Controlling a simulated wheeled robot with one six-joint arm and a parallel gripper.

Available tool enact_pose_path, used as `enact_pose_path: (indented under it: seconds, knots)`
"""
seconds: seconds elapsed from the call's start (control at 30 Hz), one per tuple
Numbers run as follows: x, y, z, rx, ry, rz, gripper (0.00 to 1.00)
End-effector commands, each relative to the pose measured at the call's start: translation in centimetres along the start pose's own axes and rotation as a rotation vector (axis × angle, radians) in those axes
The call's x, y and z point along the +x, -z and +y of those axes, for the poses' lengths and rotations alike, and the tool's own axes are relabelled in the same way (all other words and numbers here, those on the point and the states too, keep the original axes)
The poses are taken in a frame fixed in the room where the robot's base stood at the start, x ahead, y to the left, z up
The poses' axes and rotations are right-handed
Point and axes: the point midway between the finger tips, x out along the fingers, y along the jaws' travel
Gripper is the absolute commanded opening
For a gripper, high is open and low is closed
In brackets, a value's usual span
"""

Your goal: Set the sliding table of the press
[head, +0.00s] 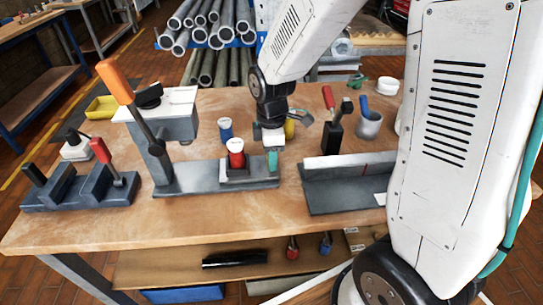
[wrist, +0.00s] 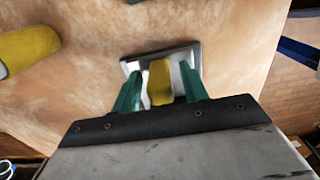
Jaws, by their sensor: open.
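The press stands at the left of the bench, with a grey base plate (head: 200,181), a column and an orange-handled lever (head: 115,82). A dark block (head: 233,174) on the plate's right part carries a red piece with a white top (head: 236,153); it looks like the sliding table. My gripper (head: 272,160) is low beside its right side, a teal finger showing. In the wrist view my gripper (wrist: 160,80) is open, its fingers on either side of a yellow piece (wrist: 160,84) on a grey plate (wrist: 140,64). Gaps show on both sides. That piece is hidden in the head view.
A dark angled fixture (head: 345,190) lies right of the press. A dark block with levers (head: 80,190) is at the left. The front bench strip is clear.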

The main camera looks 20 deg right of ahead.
Motion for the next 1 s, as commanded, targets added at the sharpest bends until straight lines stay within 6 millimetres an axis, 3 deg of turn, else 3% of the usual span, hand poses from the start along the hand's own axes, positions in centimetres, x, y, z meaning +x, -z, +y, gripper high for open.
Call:
enact_pose_path:
  seconds: [0.37,0.53,0.73,1.0]
  knots:
    - [0.8,0.0,0.0,0.001,-0.001,0.000,0.44]
    - [0.8,0.0,0.0,0.001,-0.001,0.000,0.00]
    - [0.8,0.4,0.0,-0.001,-0.001,0.000,0.00]
    - [0.8,3.5,0.3,0.008,-0.002,0.001,0.00]
